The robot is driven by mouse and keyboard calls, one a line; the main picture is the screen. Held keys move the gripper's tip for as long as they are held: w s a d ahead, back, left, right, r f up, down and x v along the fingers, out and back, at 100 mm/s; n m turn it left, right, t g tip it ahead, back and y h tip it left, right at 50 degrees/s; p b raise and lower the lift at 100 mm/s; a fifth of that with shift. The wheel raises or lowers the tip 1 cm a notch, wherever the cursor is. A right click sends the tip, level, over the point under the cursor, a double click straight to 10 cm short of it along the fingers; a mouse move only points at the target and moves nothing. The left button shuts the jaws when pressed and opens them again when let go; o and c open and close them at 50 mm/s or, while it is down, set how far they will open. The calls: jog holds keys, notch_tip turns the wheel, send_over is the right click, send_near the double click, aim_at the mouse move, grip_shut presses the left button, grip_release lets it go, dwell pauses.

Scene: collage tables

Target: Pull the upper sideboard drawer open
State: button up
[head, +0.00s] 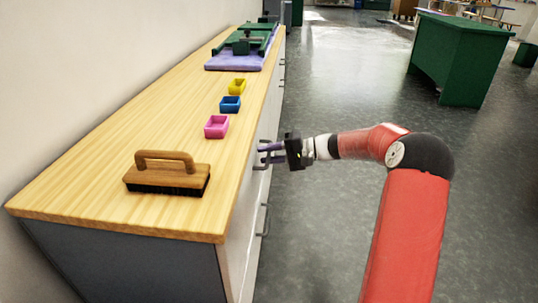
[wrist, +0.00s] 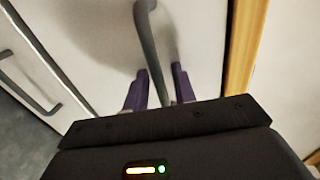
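The sideboard (head: 232,262) has a pale front with grey bar handles, under a wooden top. The upper drawer (wrist: 195,40) lies just below the wooden edge in the wrist view and looks closed. Its handle (wrist: 147,35) is a curved grey bar. My gripper (wrist: 160,70) has its two purple fingers on either side of this handle, open, with the bar between them and small gaps showing. In the head view my gripper (head: 263,154) is at the sideboard's front, beside the pink box; the handle there is partly hidden by the fingers.
Another handle (head: 265,220) is nearer.

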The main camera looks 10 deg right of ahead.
grip_shut()
